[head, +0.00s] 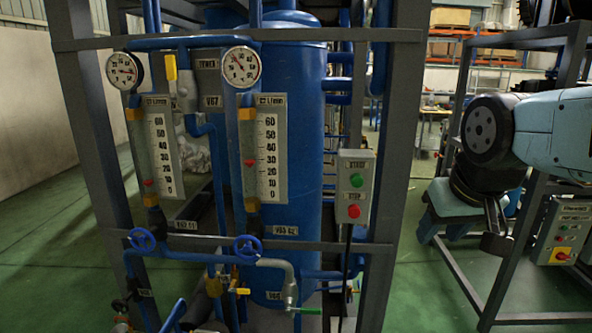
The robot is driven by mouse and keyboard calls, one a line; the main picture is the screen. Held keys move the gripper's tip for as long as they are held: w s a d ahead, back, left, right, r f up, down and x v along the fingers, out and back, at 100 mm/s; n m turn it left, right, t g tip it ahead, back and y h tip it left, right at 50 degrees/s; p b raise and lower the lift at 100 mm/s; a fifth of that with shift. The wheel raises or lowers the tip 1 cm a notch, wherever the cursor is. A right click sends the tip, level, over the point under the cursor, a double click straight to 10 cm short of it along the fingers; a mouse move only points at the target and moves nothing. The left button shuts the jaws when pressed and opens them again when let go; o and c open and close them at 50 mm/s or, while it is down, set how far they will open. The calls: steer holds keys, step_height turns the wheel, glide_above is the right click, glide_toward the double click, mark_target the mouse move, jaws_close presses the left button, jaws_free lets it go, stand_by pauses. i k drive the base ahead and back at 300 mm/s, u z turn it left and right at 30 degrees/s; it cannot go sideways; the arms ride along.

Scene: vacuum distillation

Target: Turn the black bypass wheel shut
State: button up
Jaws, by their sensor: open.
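A small dark, round wheel or knob (120,305) sits low at the left end of the pipework, near a red part. It is the likeliest black wheel in the head view, but it is too small and dim to be sure. Two blue handwheels, one on the left (142,240) and one on the right (248,248), sit above it under the flow meters.
Grey frame posts and a crossbar (330,247) surround the blue tank (297,130). A start/stop box (355,187) hangs on the right post, between my gripper and the wheels. A lever with a green end (291,294) sticks out low. Another frame with a control box (563,232) stands right.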

mark_target(120, 307)
steer(key=z, duration=0.85)
steer(key=i, duration=0.1)
steer(key=u, duration=2.65)
steer(key=i, duration=0.5)
steer(key=z, duration=0.25)
steer(key=k, duration=0.5)
steer(key=u, duration=0.25)
steer(key=i, duration=0.2)
steer(key=z, duration=0.05)
